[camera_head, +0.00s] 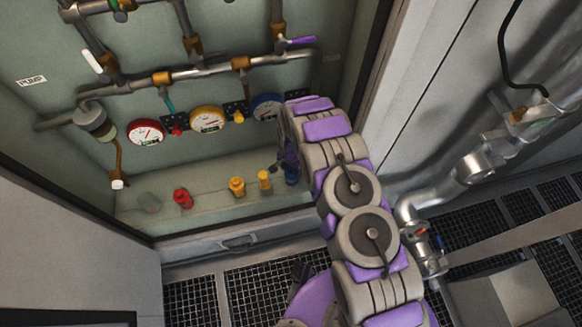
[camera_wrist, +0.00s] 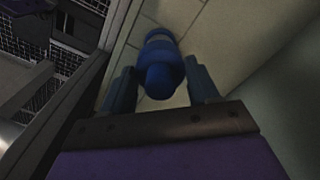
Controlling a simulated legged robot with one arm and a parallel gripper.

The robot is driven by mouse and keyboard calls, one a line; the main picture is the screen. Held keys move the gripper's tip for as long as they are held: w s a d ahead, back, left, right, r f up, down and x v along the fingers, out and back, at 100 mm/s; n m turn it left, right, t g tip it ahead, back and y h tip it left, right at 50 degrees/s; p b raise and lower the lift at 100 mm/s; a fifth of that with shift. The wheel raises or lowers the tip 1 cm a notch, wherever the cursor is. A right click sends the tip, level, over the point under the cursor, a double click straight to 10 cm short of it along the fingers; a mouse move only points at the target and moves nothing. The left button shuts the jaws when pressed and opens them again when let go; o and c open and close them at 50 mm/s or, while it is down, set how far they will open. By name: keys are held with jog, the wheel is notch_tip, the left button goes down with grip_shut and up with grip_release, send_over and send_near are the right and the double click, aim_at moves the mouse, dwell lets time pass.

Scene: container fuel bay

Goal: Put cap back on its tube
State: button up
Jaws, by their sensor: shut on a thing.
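A blue capped piece (camera_wrist: 160,68) stands between the two fingers of my gripper (camera_wrist: 161,78) in the wrist view. It has a rounded end towards the camera and a wider collar beyond. My gripper is shut on this blue piece; I cannot tell whether cap and tube are joined. In the head view the blue piece (camera_head: 291,174) shows at the right end of the ledge, partly hidden by my gripper (camera_head: 284,163). Two yellow pieces (camera_head: 237,187) (camera_head: 265,181) and a red piece (camera_head: 183,199) stand along the ledge to its left.
Red (camera_head: 146,132), yellow (camera_head: 208,119) and blue (camera_head: 267,107) gauges and pipes are on the back wall above. The cabinet's right frame (camera_head: 372,65) is close to my arm.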

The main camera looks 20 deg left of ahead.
jog(key=o, duration=1.1)
jog(key=shift+f, duration=0.1)
jog(key=shift+o, duration=0.2)
notch_tip(320, 180, up, 17)
jog(key=p, duration=0.3)
jog(key=shift+r, duration=0.2)
